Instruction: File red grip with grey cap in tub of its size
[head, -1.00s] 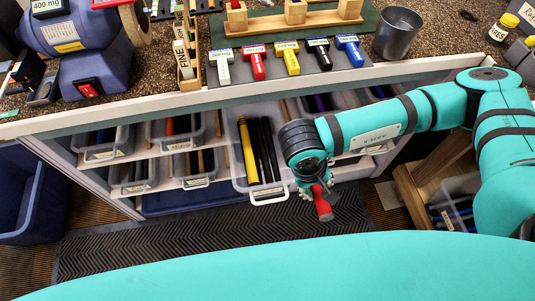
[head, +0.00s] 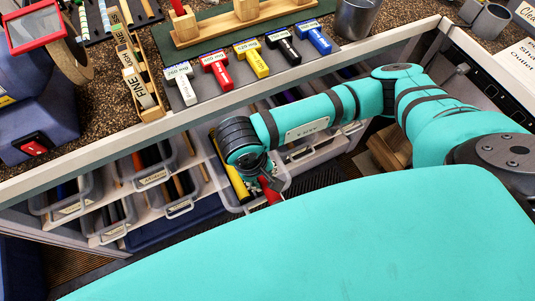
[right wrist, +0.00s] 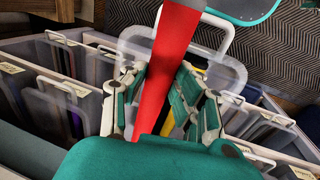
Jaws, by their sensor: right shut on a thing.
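The red grip (right wrist: 168,60) is held in my right gripper (right wrist: 163,100), its red length between the two green-padded fingers. In the head view the red grip (head: 270,191) pokes out below my right gripper (head: 262,178), over the front of a pulled-out clear tub (head: 240,208). That tub holds a yellow grip (head: 241,188); my right arm hides much of the tub. In the right wrist view the tub (right wrist: 234,72) lies beyond the fingers. My left gripper is not in view.
Other clear tubs (head: 155,178) with long grips sit on shelves to the left under the bench. Labelled coloured pieces (head: 252,60) lie along the bench edge. A metal cup (head: 356,18) stands at the back. A blue machine (head: 38,115) is at the left.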

